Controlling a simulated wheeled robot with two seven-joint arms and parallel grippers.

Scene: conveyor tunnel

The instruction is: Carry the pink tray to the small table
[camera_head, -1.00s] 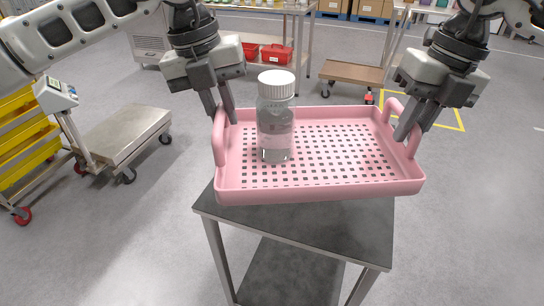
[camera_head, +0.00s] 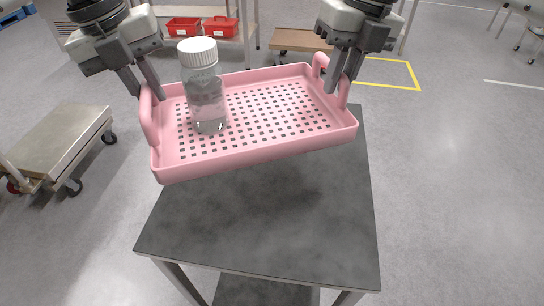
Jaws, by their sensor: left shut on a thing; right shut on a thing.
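The pink tray (camera_head: 255,153) is held in the air between my two grippers, tilted a little with its left side lower in the picture. A clear bottle with a white cap (camera_head: 207,98) stands upright on the tray's left part. My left gripper (camera_head: 146,92) is shut on the tray's left handle. My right gripper (camera_head: 343,88) is shut on the right handle. The small table (camera_head: 270,230) has a dark grey top and lies below the tray. The tray covers part of its far portion, and a gap seems to separate them.
The visible tabletop is bare. A flat metal cart (camera_head: 55,145) stands on the floor at the left. Red bins (camera_head: 217,27) sit on a shelf at the back, beside a brown wheeled trolley (camera_head: 300,40).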

